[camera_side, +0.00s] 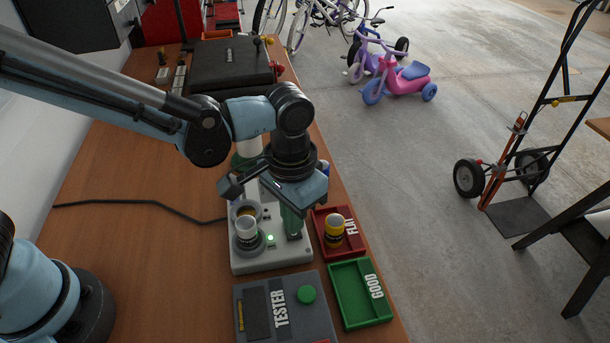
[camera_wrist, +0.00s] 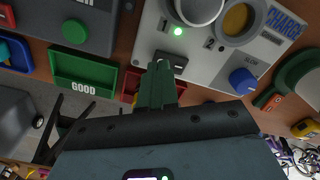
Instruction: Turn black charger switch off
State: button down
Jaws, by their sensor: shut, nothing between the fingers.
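The light grey charger (camera_side: 270,261) sits on the bench; it also shows in the wrist view (camera_wrist: 212,62). Its small black switch (camera_wrist: 175,61) is at the tips of my gripper (camera_wrist: 160,66), which partly covers it. I cannot tell whether they touch or which way the switch is tipped. A green light (camera_wrist: 178,31) glows beside the switch. In the side view my gripper (camera_side: 293,233) points down over the charger's right side, its green fingers shut and empty. A pale cylinder (camera_side: 246,227) stands in the charger's near well.
The red FLAT tray (camera_side: 324,218) holds a yellow-and-black battery (camera_side: 334,230). The green GOOD tray (camera_side: 346,294) is empty. The grey tester (camera_side: 315,325) stands in front of the charger. A blue knob (camera_wrist: 243,81) rises from the charger. A black cable (camera_side: 130,203) crosses the bench.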

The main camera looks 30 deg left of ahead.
jog(key=shift+f, duration=0.85)
dwell(0.4)
jog(key=shift+r, duration=3.55)
jog(key=s+a+r+n+t, duration=0.1)
jog(key=a+t, duration=0.2)
jog(key=a, duration=0.7)
jog(key=s+a+r+n+t, duration=0.2)
jog(key=a+t, duration=0.2)
jog(key=a, duration=0.7)
jog(key=shift+a, duration=0.15)
